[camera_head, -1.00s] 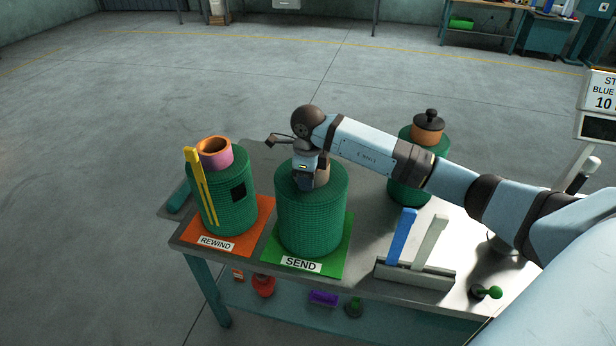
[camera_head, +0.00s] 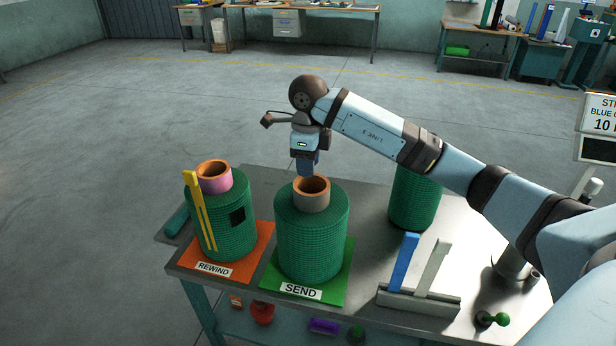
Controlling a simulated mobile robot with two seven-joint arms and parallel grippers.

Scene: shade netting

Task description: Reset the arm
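My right gripper (camera_head: 308,170) is just above the roll of green netting (camera_head: 311,240) on the green SEND mat (camera_head: 340,282). It points down over the roll's open core (camera_head: 312,194), apart from it or barely at its rim. Its fingers are small and partly hidden, so I cannot tell whether they are open. My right arm (camera_head: 370,130) reaches in from the right. My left gripper is not in view.
A second netting roll (camera_head: 229,222) with a yellow clip (camera_head: 200,215) and dark patch stands on the orange REWIND mat (camera_head: 247,258). A third roll (camera_head: 414,200) stands behind. A holder (camera_head: 420,300) carries a blue strip (camera_head: 404,262) and a pale strip (camera_head: 433,268).

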